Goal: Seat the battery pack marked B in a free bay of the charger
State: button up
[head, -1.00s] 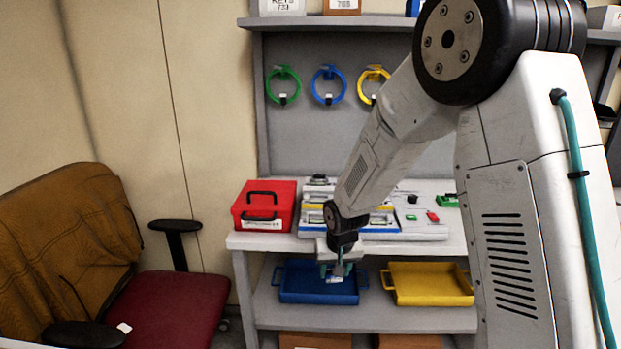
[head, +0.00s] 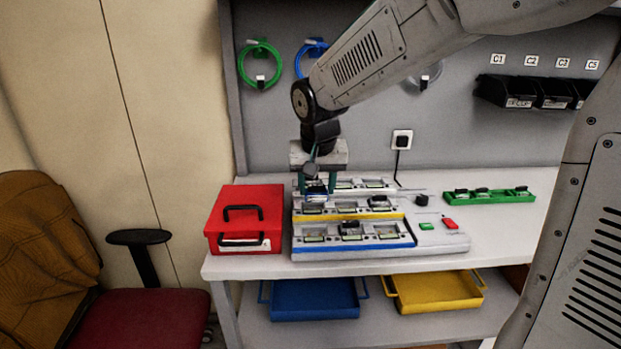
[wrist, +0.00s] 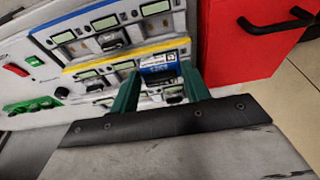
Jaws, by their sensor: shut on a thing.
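My gripper (head: 316,188) is shut on a battery pack with a blue and white label (wrist: 158,68), held between the green fingers. The letter on the label is too blurred to read. In the head view the pack (head: 316,187) is at the left end of the charger's back row; I cannot tell whether it touches. The charger (head: 440,242) is a grey stepped unit with several bays, small displays, and blue and yellow strips. Black packs sit in some bays. The charger also shows in the wrist view (wrist: 50,85). The fingers partly hide the bays beneath.
A red box (head: 243,218) with a black handle stands close left of the charger. A green rack (head: 514,197) with black pieces lies to the right. A blue tray (head: 315,299) and a yellow tray (head: 437,291) are on the lower shelf.

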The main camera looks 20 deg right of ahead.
aim_at(314, 217)
jog(key=shift+a+f, duration=0.15)
jog(key=shift+f, duration=0.55)
jog(key=shift+a+f, duration=0.1)
jog(key=shift+f, duration=3.85)
jog(key=shift+c, duration=0.9)
jog(key=o, duration=1.3)
jog(key=v, duration=0.7)
jog(key=shift+s+r, duration=0.1)
jog(key=shift+r, duration=0.3)
